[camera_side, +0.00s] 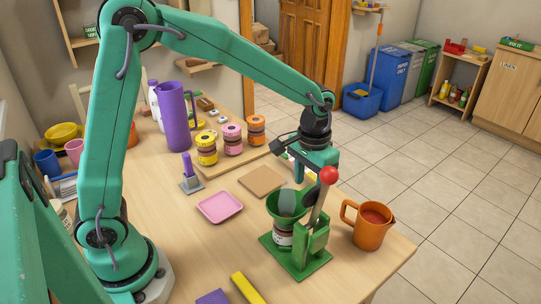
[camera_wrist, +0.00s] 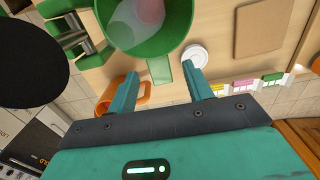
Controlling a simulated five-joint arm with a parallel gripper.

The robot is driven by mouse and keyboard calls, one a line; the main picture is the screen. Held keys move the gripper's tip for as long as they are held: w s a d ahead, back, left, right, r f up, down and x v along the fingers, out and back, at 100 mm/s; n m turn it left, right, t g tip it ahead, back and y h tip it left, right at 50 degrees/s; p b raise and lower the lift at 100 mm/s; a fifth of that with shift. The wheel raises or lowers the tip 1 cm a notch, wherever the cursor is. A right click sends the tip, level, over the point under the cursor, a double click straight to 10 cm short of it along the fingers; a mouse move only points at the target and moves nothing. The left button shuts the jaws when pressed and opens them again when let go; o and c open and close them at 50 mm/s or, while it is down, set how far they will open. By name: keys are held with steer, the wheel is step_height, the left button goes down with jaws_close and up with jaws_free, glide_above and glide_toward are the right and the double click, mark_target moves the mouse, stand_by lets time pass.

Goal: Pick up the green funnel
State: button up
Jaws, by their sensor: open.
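The green funnel (camera_side: 285,213) sits upright over a dark jar with a white label (camera_side: 282,237), in a green stand (camera_side: 312,247) with a red-knobbed lever (camera_side: 328,176). A grey-green shape shows within its mouth. In the wrist view the wide round mouth of the funnel (camera_wrist: 183,20) is at the top centre, cut by the frame edge, ahead of the fingertips. My gripper (camera_side: 301,170) is above and behind the funnel in the side view. Its two teal fingers (camera_wrist: 160,72) are apart, with nothing held between them.
An orange jug (camera_side: 370,227) stands right of the stand, near the table edge. A tan square board (camera_side: 261,181) and a pink tray (camera_side: 220,207) lie left of it. Lidded jars (camera_side: 232,139) and a tall purple jug (camera_side: 174,118) stand farther back.

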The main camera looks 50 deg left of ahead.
mark_target(293, 211)
steer(key=shift+f, duration=2.55)
steer(key=c, duration=1.1)
